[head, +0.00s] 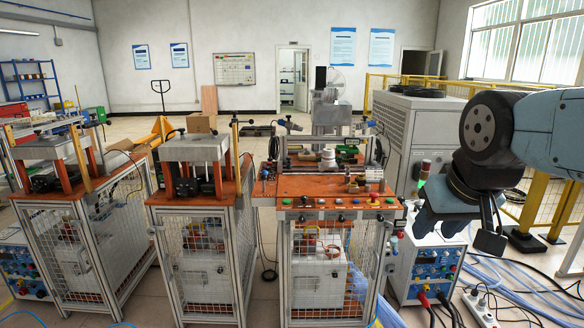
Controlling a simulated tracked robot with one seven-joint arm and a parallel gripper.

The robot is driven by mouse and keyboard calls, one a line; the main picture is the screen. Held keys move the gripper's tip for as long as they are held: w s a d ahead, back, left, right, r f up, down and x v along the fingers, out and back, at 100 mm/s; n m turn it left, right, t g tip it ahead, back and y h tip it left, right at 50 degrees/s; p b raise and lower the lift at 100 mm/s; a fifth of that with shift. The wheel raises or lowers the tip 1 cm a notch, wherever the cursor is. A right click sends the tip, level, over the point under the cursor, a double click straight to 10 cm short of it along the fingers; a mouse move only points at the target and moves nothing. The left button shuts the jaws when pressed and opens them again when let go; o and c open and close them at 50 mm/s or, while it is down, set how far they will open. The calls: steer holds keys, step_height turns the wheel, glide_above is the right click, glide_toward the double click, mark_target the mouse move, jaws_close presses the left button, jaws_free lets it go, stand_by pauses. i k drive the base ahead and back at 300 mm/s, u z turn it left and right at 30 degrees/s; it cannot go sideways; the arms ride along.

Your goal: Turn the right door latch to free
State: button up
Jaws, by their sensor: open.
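The middle workstation has an orange top (300,187) and a front panel with a row of buttons (340,202). Below it are mesh-covered front doors (320,262) in an aluminium frame. The right door latch is too small to make out for certain among the mesh and the red and white parts behind it. My gripper (436,212) is at the right, pointing downward, to the right of the workstation and apart from its doors. It is open, and nothing shows held in it. Its fingertips are hard to make out.
Two similar mesh-sided stations (200,255) stand to the left. A blue-panelled power unit (431,270) with thick cables is below my gripper. Cables and a power strip (480,308) lie on the floor at right. A grey cabinet (415,125) and yellow railing (450,85) stand behind.

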mark_target(388, 226)
steer(key=u, duration=0.1)
steer(key=i, duration=1)
steer(key=z, duration=0.4)
steer(key=k, duration=0.6)
steer(key=u, duration=0.3)
steer(key=i, duration=0.3)
steer(key=z, duration=0.05)
